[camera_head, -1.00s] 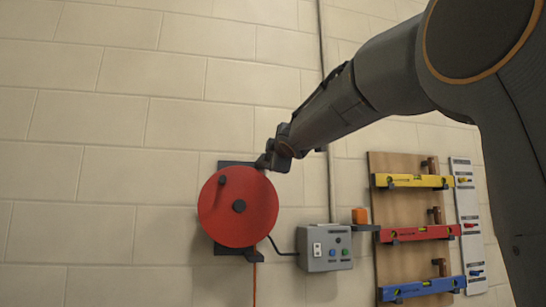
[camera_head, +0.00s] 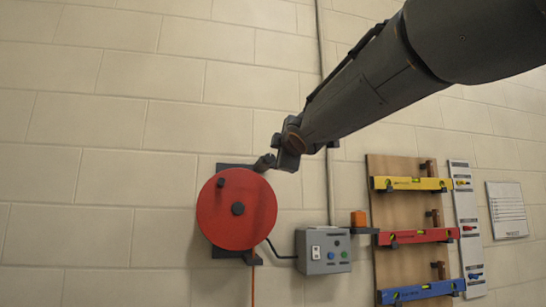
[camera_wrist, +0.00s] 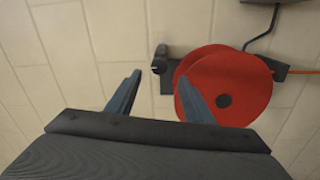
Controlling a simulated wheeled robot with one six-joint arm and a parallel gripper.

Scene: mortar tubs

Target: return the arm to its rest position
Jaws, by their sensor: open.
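My gripper shows in the wrist view (camera_wrist: 160,98) with its two fingers spread apart and nothing between them. In the head view my arm comes in from the upper right, and its wrist end is just above and right of the red reel on the wall; the fingertips are too small there to make out clearly. The red reel (camera_head: 225,222) is a round disc with a dark hub and a small dark knob. In the wrist view the red reel (camera_wrist: 243,90) is beyond the right finger, which overlaps its left edge.
A grey control box (camera_head: 323,250) with buttons is right of the reel. An orange block (camera_head: 358,218) sits on a small shelf. A wooden board (camera_head: 393,265) carries yellow, red and blue levels. A white sheet (camera_head: 507,210) hangs at the far right. The wall at left is bare.

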